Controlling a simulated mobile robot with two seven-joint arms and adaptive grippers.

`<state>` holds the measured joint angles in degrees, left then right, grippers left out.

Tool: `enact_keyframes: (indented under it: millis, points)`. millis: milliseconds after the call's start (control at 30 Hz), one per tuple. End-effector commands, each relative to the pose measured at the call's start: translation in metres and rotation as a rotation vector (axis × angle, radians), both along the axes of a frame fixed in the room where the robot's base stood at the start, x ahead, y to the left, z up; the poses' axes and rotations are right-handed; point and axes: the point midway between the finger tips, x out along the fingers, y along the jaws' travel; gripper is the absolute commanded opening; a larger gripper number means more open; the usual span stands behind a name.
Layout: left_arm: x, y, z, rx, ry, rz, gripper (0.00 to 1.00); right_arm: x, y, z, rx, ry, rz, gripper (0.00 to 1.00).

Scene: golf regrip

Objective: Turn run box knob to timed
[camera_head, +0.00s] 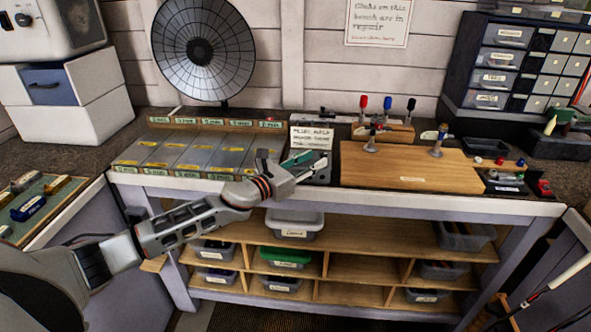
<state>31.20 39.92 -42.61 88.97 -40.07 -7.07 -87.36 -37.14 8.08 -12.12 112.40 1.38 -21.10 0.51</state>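My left gripper (290,161) is over the front middle of the workbench. Its two fingers look spread apart, with nothing seen between them. A small dark grey unit (322,176) is just behind and right of the gripper, below a white card with handwriting (311,138). It may be the run box, but the gripper covers part of it. I cannot make out a knob or its setting, nor tell whether the gripper touches the unit. My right gripper is out of view.
A sloped tray with labelled compartments (185,151) lies left of the gripper. A wooden board (400,167) lies to the right, with coloured-handled tools behind it. Shelves with bins (294,223) are below the bench top.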

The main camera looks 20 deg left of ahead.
Motion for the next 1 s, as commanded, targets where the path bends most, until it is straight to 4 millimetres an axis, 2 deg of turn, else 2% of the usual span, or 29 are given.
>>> enact_keyframes:
  millis: [100,200,400,600,933,1000]
  points:
    - [-0.026,0.012,-0.002,0.002,0.002,-0.001,0.31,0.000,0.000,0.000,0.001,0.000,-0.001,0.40]
    - [-0.044,0.020,-0.002,0.002,0.002,0.000,0.31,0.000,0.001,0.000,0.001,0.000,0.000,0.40]
    - [-0.067,0.031,-0.001,0.000,0.002,0.001,0.31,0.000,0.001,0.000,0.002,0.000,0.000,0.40]
    - [-0.077,0.035,0.000,0.001,0.000,0.001,0.31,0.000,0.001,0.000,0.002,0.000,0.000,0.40]
    - [-0.077,0.035,0.001,0.000,-0.001,-0.001,0.34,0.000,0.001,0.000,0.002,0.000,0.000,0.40]
    - [-0.077,0.029,0.005,-0.014,-0.004,-0.016,0.34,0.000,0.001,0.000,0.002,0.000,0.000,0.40]
